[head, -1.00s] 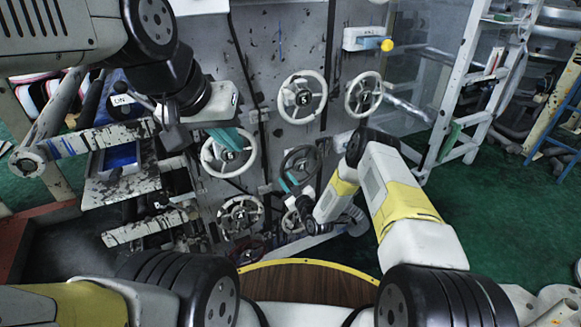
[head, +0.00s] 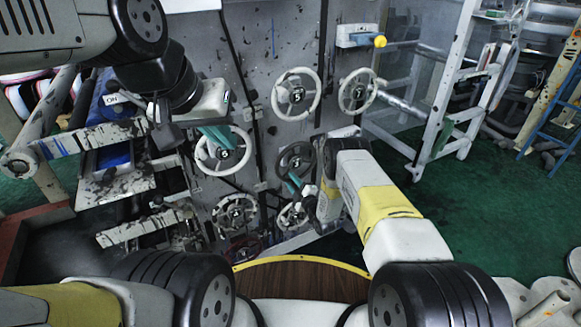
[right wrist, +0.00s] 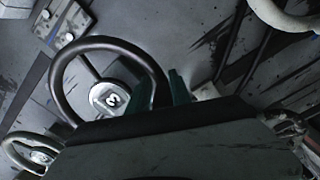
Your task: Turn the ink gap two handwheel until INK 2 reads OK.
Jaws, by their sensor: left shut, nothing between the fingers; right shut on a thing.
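A dark grey handwheel (head: 283,158) is on the grey panel, low and right of centre. My right gripper (head: 295,183) is shut on its lower rim. In the right wrist view the dark rim (right wrist: 68,68) runs between the teal fingers (right wrist: 163,92), beside a pale hub with one character. My left gripper (head: 222,138) is shut and empty, in front of the upper part of a white handwheel (head: 203,166). No INK 2 readout is legible in either view.
More white handwheels are close by: two above (head: 297,94) (head: 358,91), and two below (head: 236,212) (head: 292,216). A yellow-ended knob (head: 379,41) sticks out at the upper right. A white ladder-like frame (head: 455,100) stands at the right. Green floor (head: 480,215) is open there.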

